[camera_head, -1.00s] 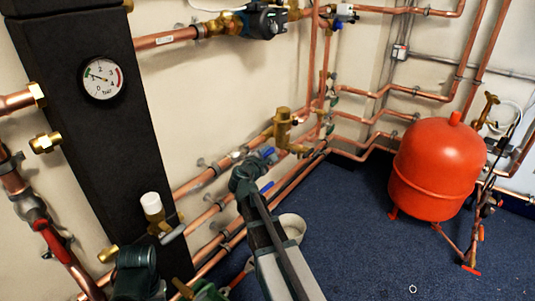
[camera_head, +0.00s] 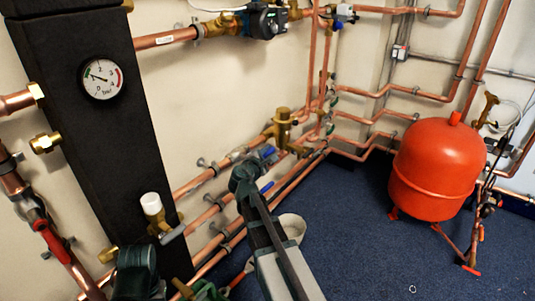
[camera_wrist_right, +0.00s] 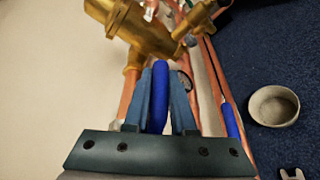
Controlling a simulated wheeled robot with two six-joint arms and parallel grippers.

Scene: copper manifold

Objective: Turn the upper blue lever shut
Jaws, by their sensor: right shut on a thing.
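The upper blue lever (camera_wrist_right: 160,97) stands upright between the two blue-grey fingers of my right gripper (camera_wrist_right: 161,72) in the right wrist view. The gripper is shut on it. A brass valve body (camera_wrist_right: 140,30) is just beyond the fingertips. In the head view the upper lever (camera_head: 267,152) shows as a small blue patch beside my right gripper (camera_head: 255,163), which partly hides it. A lower blue lever (camera_head: 267,187) lies along the pipe below, apart from the gripper; it also shows at the right in the wrist view (camera_wrist_right: 231,120).
Copper pipes (camera_head: 205,217) run along the wall beside the gripper. A brass fitting (camera_head: 283,128) stands just behind the upper lever. A pale bowl (camera_head: 293,226) is on the blue carpet. A red tank (camera_head: 438,170) stands at the right, with open floor between.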

